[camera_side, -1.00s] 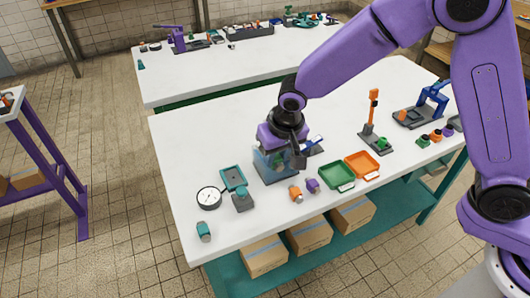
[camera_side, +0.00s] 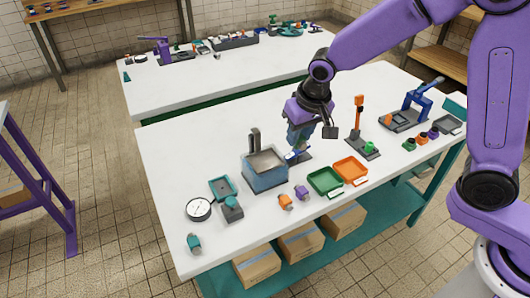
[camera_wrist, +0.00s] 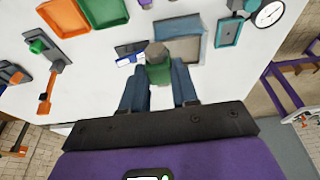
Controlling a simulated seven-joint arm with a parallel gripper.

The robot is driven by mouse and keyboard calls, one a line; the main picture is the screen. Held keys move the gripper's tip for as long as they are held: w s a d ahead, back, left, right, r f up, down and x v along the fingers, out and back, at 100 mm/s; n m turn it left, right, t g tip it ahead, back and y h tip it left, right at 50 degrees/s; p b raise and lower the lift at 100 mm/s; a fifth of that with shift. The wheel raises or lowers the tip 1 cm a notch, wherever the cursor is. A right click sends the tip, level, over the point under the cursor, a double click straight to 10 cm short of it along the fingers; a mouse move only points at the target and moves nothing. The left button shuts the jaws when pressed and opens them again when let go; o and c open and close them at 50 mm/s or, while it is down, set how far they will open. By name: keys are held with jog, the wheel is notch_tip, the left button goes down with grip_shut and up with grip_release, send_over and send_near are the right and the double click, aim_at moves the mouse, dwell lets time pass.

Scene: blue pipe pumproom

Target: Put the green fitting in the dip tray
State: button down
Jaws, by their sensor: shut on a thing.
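My gripper (camera_side: 299,142) is raised above the white table, behind and right of the blue box. In the wrist view its blue-grey fingers (camera_wrist: 158,88) are closed on the green fitting (camera_wrist: 158,73), which has a grey end. The fitting is hard to make out in the side view. The blue-walled box with a grey inside (camera_side: 265,178) looks like the dip tray. It stands just ahead of the fingertips in the wrist view (camera_wrist: 184,50). The fitting is outside it.
A green tray (camera_side: 312,187) and orange tray (camera_side: 363,178) lie right of the box. A teal tray (camera_side: 216,182), gauge (camera_side: 198,209) and orange and purple fittings (camera_side: 285,202) are nearby. An upright orange post (camera_side: 358,118) stands to the right. A dark plate lies below my gripper.

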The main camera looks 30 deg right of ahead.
jog(key=w+a+f, duration=0.1)
jog(key=w+f, duration=0.1)
jog(key=w+a+f, duration=0.1)
jog(key=w+f, duration=0.1)
jog(key=w, duration=0.1)
jog(key=w+a+f, duration=0.1)
jog(key=w+f, duration=0.2)
jog(key=shift+w+a+f, duration=0.1)
jog(key=shift+w+a, duration=0.15)
jog(key=shift+a, duration=0.05)
jog(key=shift+w+a+f, duration=0.2)
jog(key=shift+w+f, duration=0.25)
jog(key=shift+f, duration=1.6)
jog(key=shift+f, duration=0.2)
jog(key=c, duration=0.8)
grip_release()
jog(key=shift+c, duration=0.2)
jog(key=shift+r, duration=0.1)
